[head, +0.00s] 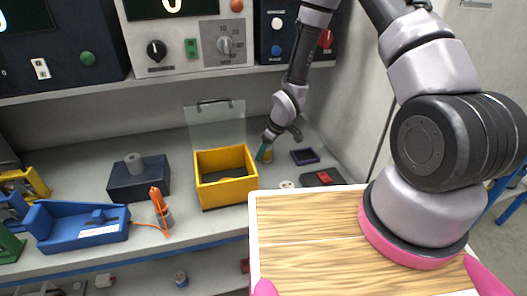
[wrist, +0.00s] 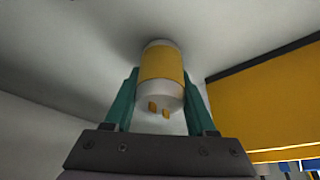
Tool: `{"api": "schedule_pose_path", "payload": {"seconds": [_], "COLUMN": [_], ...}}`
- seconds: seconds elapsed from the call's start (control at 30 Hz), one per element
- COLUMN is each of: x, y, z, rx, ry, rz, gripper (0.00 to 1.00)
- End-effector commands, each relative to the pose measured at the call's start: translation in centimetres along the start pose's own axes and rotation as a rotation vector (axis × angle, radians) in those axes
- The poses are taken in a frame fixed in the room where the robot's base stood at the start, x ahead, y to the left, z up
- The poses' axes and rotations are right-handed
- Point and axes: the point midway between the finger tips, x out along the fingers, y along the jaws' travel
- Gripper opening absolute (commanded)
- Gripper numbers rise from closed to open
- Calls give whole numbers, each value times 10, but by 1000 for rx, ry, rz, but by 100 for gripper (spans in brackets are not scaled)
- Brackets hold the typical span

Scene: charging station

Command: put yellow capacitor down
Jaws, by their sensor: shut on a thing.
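My gripper (head: 265,153) is at the back of the bench, just right of the yellow box, with its fingers pointing down. In the wrist view its two green fingers (wrist: 162,105) are shut on the yellow capacitor (wrist: 162,67), a yellow cylinder with white ends and two short prongs facing the camera. In the head view the capacitor (head: 268,156) is small and partly hidden by the fingers. It is at or close to the bench top; I cannot tell whether it touches.
The open yellow box (head: 226,191) with its clear raised lid (head: 215,124) stands close left of my gripper. A dark purple tray (head: 305,156) and a dark device with a red part (head: 322,178) lie to the right.

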Motion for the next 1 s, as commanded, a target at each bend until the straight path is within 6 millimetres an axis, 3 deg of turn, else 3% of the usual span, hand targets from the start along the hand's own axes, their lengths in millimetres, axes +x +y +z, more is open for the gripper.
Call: {"api": "schedule_pose_path", "payload": {"seconds": [0.13,0.17,0.2,0.23,0.67,1.0], "x": [3,3,2,2,-7,-76], "y": [0,0,0,0,0,1], "z": [1,1,1,1,0,0], "rx": [0,1,1,1,2,3], "ry": [0,0,0,0,0,2], "rz": [0,0,0,0,0,2], "gripper": [0,64,79,86,86,86]}}
